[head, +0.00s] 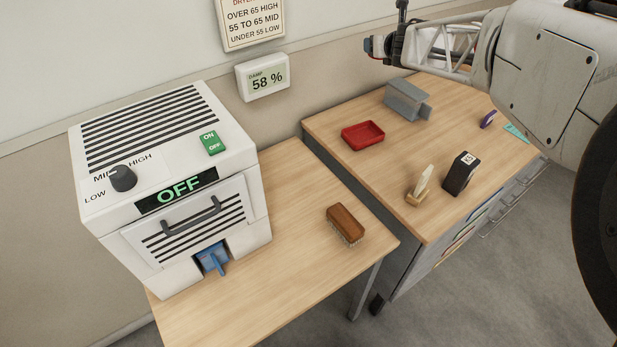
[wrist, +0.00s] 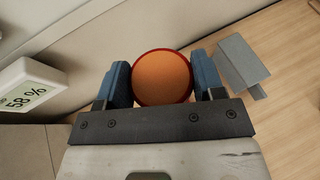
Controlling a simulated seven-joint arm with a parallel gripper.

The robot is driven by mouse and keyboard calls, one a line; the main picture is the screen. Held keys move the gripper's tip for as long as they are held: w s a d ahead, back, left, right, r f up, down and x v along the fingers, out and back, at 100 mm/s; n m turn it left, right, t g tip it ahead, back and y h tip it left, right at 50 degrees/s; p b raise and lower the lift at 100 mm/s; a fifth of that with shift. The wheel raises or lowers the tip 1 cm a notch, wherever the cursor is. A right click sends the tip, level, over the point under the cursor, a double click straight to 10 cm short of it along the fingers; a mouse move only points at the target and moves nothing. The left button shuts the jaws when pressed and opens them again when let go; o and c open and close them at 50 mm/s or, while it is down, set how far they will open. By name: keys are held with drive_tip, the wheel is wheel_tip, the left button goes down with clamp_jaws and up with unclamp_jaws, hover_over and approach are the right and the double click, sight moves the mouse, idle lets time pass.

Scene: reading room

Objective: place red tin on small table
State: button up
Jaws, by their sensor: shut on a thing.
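My gripper (wrist: 162,84) is shut on the red tin (wrist: 162,78), which shows in the wrist view as a red rim around an orange-brown round face between two blue fingers. In the head view my gripper (head: 374,46) is at the top, near the wall above the back of the larger wood-topped unit, and only a small bit of red shows there. The small table (head: 295,190) is the lower wooden one at centre left, apart from my gripper.
A white dryer (head: 165,185) reading OFF and a brush (head: 345,224) stand on the small table. The larger unit (head: 350,170) bears a red tray (head: 362,133), a grey box (head: 405,100), a black block (head: 459,173) and small items. Bare wood shows behind and in front of the brush.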

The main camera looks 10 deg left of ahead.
drive_tip(key=s+a+n+g+y, duration=0.25)
drive_tip(key=s+a, duration=0.25)
drive_tip(key=a, duration=0.3)
drive_tip(key=s+a+n+g+y, duration=0.2)
drive_tip(key=s+a+n+y, duration=0.15)
drive_tip(key=s+a, duration=0.4)
hover_over(303, 168)
wheel_tip(303, 168, down, 25)
drive_tip(key=shift+w+n+g, duration=0.15)
drive_tip(key=shift+n+g, duration=0.25)
drive_tip(key=shift+g, duration=0.05)
drive_tip(key=shift+f, duration=0.1)
drive_tip(key=shift+f, duration=3.05)
drive_tip(key=shift+f, duration=1.85)
drive_tip(key=shift+f, duration=0.2)
